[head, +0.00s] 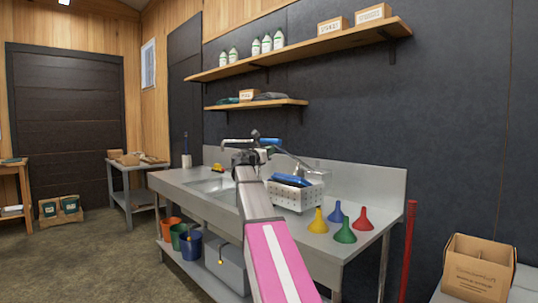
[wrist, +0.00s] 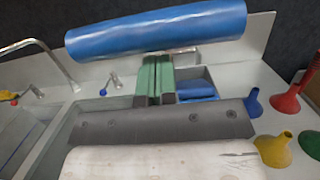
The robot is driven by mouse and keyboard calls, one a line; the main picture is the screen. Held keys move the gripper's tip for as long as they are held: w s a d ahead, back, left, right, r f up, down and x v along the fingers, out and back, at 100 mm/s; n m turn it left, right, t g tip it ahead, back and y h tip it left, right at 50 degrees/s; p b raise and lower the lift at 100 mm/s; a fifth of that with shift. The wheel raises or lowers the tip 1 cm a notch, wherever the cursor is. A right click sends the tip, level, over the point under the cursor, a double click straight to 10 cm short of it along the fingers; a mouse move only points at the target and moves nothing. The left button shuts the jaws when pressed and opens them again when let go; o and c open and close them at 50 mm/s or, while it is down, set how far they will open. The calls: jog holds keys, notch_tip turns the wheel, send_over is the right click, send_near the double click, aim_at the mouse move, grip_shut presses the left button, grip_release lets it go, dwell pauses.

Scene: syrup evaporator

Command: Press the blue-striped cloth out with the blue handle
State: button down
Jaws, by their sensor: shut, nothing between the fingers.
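A thick blue cylinder, which looks like the blue handle (wrist: 155,32), spans the top of the wrist view, slightly tilted. It shows small in the head view (head: 270,141), above the steel counter. My gripper (wrist: 155,62) has its green fingers shut together with nothing between them. The fingertips end at the handle's lower edge in the picture; whether they touch it I cannot tell. My arm hides part of the sink. I cannot make out stripes or clearly identify the cloth. A blue item (head: 291,180) lies in the white perforated basket (head: 297,197).
The steel sink counter (head: 170,180) carries a faucet and several funnels, including a yellow one (head: 318,220), right of the basket. Buckets (head: 189,247) stand on the shelf below. Wall shelves (head: 300,53) hold bottles and boxes. A cardboard box (head: 479,268) stands at lower right.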

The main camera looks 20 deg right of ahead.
jog(key=d+r, duration=0.1)
jog(key=r, duration=0.1)
jog(key=d+r, duration=0.1)
jog(key=r, duration=0.1)
jog(key=w+d+r, duration=0.1)
jog(key=r, duration=0.2)
jog(key=shift+w+d, duration=0.1)
jog(key=shift+r, duration=0.1)
jog(key=w+d+r, duration=0.2)
jog(key=d+r, duration=0.2)
jog(key=r, duration=0.2)
jog(key=shift+d+r, duration=0.35)
jog(key=w+d+r, duration=0.2)
jog(key=d+r, duration=0.3)
jog(key=d, duration=0.1)
jog(key=shift+w, duration=0.25)
jog(key=shift+d+r, duration=0.1)
